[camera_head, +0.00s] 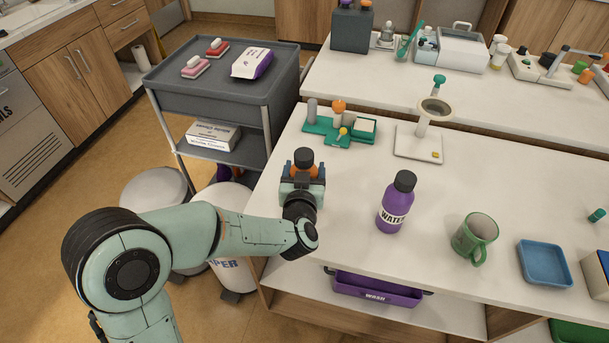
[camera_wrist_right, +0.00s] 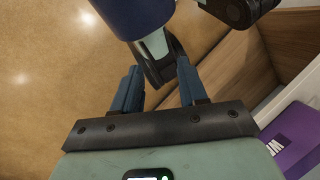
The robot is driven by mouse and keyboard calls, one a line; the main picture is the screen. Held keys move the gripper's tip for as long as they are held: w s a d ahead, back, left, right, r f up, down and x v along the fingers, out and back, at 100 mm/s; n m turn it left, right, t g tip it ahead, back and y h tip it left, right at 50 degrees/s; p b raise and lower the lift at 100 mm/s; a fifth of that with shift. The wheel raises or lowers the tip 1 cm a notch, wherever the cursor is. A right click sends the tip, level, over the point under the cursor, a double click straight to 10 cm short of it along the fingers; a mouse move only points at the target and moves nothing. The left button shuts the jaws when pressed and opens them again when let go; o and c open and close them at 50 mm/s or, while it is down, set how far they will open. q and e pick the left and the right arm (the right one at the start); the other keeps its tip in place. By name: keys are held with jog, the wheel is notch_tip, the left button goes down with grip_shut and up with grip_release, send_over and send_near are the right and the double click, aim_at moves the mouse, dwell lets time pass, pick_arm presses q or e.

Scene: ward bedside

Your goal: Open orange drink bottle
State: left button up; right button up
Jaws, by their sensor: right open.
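The orange drink bottle (camera_head: 302,171) stands upright near the left edge of the white counter, with its dark cap (camera_head: 303,156) on top. My left gripper (camera_head: 303,180) has its fingers on both sides of the bottle's body and appears shut on it. The gripper hides most of the lower bottle. The cap is above the fingers and uncovered. My right gripper (camera_wrist_right: 157,75) shows only in the right wrist view, with its two blue fingers spread apart. No bottle shows between them.
A purple water bottle (camera_head: 397,203), a green mug (camera_head: 475,238) and a blue tray (camera_head: 545,264) stand to the right. A green-based set (camera_head: 341,136) and a ring stand (camera_head: 420,140) are behind. A purple bin (camera_head: 375,290) is on the shelf below. Counter between the bottles is clear.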

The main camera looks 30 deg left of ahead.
pick_arm(q)
notch_tip(320, 180, up, 19)
jog(key=p, duration=0.6)
jog(key=shift+f, duration=0.1)
jog(key=shift+o, duration=1.1)
jog(key=c, duration=0.5)
jog(key=shift+o, duration=0.2)
